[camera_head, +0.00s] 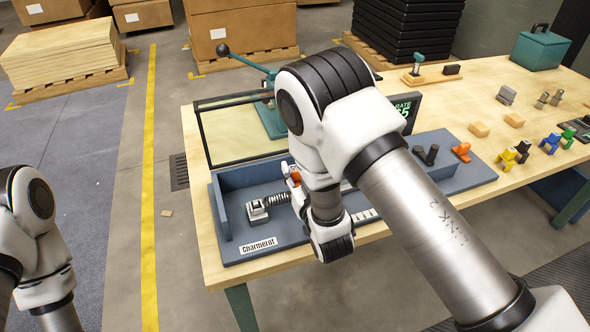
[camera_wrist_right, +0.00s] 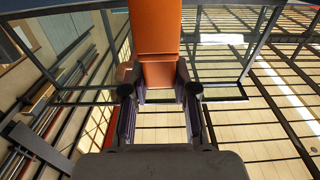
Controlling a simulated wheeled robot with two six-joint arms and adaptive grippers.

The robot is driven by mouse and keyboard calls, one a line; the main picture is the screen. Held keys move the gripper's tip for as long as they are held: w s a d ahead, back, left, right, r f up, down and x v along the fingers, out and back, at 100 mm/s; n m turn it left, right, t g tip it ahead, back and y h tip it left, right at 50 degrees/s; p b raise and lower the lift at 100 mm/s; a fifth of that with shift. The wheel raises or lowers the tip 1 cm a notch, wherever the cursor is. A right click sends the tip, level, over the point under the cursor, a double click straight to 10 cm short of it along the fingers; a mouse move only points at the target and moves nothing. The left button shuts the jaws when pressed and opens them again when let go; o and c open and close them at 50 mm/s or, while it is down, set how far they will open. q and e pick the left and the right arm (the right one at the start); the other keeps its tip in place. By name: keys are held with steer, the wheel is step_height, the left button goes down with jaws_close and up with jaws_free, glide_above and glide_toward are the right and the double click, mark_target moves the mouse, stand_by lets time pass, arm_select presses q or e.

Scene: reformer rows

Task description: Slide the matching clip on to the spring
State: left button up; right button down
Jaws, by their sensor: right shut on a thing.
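The spring (camera_head: 277,199) is a dark coil lying in the left part of the blue-grey fixture (camera_head: 232,247), beside a pale block (camera_head: 257,210). My right gripper (camera_wrist_right: 158,80) is shut on an orange clip (camera_wrist_right: 155,35) in the wrist view. In the head view my right arm covers that gripper; a bit of orange (camera_head: 293,172) shows beside the arm, just above the spring's right end. I cannot tell whether the clip touches the spring. Another orange clip (camera_head: 461,150) stands at the fixture's right end. My left gripper is out of view.
A dark-framed panel (camera_head: 240,125) and a green lever press (camera_head: 270,115) stand behind the fixture. The table's front left is clear.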

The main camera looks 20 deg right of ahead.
mark_target(296, 182)
steer(key=shift+f+b, duration=1.4)
steer(key=shift+f, duration=0.15)
steer(key=c, duration=0.8)
jaws_free()
steer(key=s, duration=0.7)
steer(key=shift+s+d, duration=0.1)
steer(key=shift+s, duration=0.15)
